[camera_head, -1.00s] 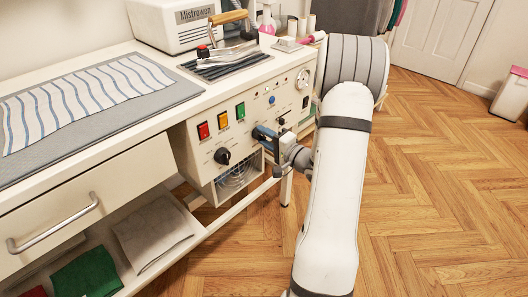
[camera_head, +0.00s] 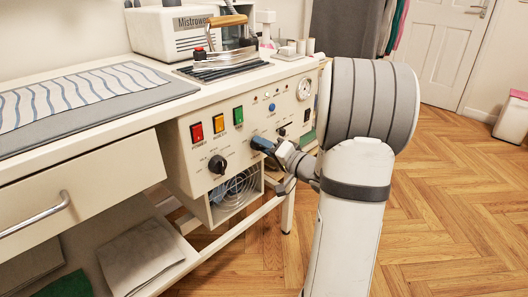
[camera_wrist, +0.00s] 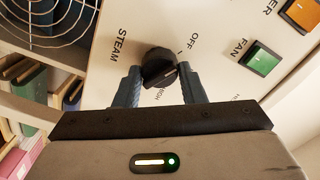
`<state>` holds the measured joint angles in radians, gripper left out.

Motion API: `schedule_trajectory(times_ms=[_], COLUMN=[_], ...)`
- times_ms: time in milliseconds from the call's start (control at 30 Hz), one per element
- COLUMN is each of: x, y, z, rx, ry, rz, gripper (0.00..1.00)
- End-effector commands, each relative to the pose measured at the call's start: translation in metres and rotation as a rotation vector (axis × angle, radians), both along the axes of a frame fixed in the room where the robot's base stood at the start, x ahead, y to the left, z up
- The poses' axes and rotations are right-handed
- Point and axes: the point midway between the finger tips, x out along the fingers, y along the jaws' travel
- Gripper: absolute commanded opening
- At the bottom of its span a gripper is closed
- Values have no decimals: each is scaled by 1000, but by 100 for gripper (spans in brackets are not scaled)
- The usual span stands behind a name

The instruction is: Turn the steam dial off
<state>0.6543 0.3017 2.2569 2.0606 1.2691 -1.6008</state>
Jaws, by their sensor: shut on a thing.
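The steam dial (camera_wrist: 158,67) is a round black knob on the cream panel, seen in the wrist view between my two blue-grey fingers. The word STEAM is printed to its left, OFF to its upper right and HIGH below it. A pale line on the knob points to the right, toward the right finger; its exact setting is hard to read. My gripper (camera_wrist: 157,83) is shut on the dial, with a finger on each side. In the head view my gripper (camera_head: 262,147) is at the panel front and hides the dial.
Another black dial (camera_head: 217,164) sits left of my gripper, below red, orange and green switches (camera_head: 238,115). A fan grille (camera_head: 236,190) is underneath. An iron (camera_head: 225,50) stands on the worktop above. The wooden floor (camera_head: 450,190) to the right is clear.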

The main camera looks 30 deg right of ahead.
Motion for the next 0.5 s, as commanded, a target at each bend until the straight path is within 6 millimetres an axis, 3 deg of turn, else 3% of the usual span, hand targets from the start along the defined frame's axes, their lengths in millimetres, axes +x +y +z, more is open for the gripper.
schedule_trajectory(times_ms=[300,333,500], x=[0,0,0], y=[0,0,0], z=[-2,-2,-1], rx=[-2,-2,-2], ry=[4,4,1], rz=[1,1,1], gripper=[14,38,52])
